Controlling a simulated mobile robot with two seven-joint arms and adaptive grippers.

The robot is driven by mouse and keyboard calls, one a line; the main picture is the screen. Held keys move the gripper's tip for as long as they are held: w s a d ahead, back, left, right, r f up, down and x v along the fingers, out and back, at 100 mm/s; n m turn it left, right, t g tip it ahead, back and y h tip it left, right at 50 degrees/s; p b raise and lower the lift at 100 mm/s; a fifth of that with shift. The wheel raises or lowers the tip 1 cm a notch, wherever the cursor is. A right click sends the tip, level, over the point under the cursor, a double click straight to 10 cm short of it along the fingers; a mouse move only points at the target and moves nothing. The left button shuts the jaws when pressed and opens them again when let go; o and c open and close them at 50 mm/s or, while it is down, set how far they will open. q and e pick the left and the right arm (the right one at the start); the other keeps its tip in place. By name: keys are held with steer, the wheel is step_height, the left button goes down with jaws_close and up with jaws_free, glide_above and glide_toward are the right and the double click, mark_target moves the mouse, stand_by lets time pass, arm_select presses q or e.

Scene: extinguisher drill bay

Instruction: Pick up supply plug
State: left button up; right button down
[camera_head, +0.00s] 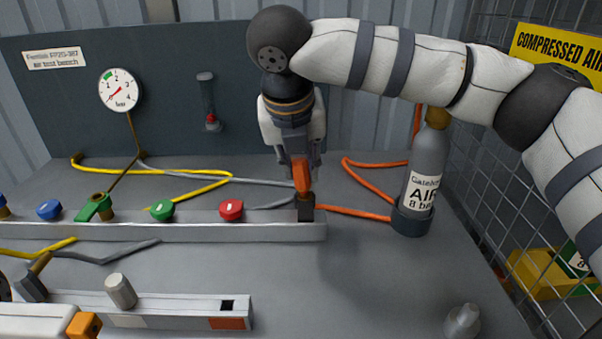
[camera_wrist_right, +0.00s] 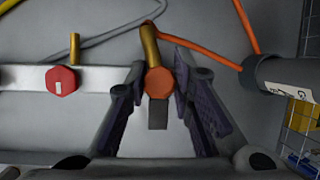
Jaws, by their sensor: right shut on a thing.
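The supply plug (camera_head: 301,176) is an orange piece with an orange hose beside it, at the right end of the grey manifold rail (camera_head: 270,230). It shows in the right wrist view as an orange hexagonal body with a brass stem (camera_wrist_right: 159,82). My right gripper (camera_head: 303,168) points down over the rail end and is shut on the plug, with a finger on either side in the right wrist view (camera_wrist_right: 158,98). A dark block (camera_head: 306,208) is directly below the plug; I cannot tell whether they touch.
Red (camera_head: 231,209), green (camera_head: 162,210) and blue (camera_head: 49,209) knobs line the rail. A grey air bottle (camera_head: 426,165) stands to the right, with orange hose near it. A wire-mesh fence (camera_head: 480,180) bounds the right side. The bench front right is mostly clear.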

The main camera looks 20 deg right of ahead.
step_height(320, 180, up, 3)
steer(key=shift+w+a+r, duration=0.1)
steer(key=shift+r, duration=0.1)
arm_select(q)
steer(key=shift+t, duration=0.9)
steer(key=shift+w+r+p, duration=1.6)
steer(key=shift+w+r, duration=0.4)
steer(key=shift+w, duration=0.1)
arm_select(e)
steer(key=s+a+r, duration=0.4)
steer(key=s+r, duration=0.5)
steer(key=s, duration=0.4)
steer(key=shift+s+a+r, duration=0.2)
steer(key=shift+r, duration=0.05)
